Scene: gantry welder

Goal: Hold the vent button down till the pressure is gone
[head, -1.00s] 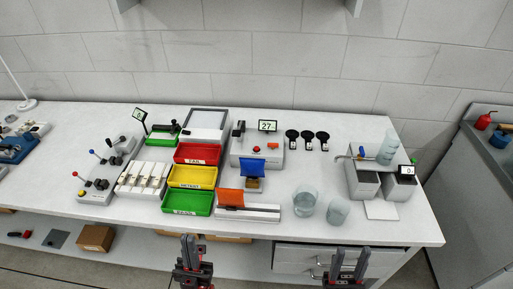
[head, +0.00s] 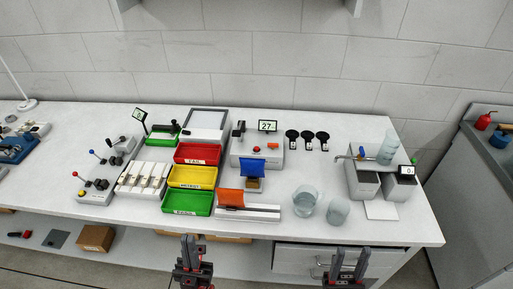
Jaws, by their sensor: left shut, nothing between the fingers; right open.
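A grey device (head: 245,161) stands near the back middle of the table, with a small screen (head: 267,126) reading 27. A round red button (head: 256,149) is on its top, beside a small orange part (head: 272,145). No label on the button is readable, so I cannot tell for sure that it is the vent button. My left gripper (head: 190,243) is shut and empty at the table's front edge, well short of the device. My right gripper (head: 349,256) is open and empty, further right at the front edge. Neither touches anything.
Red (head: 198,147), yellow (head: 170,175) and green (head: 166,201) trays stand left of the device. An orange flap (head: 230,198) and blue flap (head: 256,168) are in front of it. Glass beakers (head: 305,205) stand to the right.

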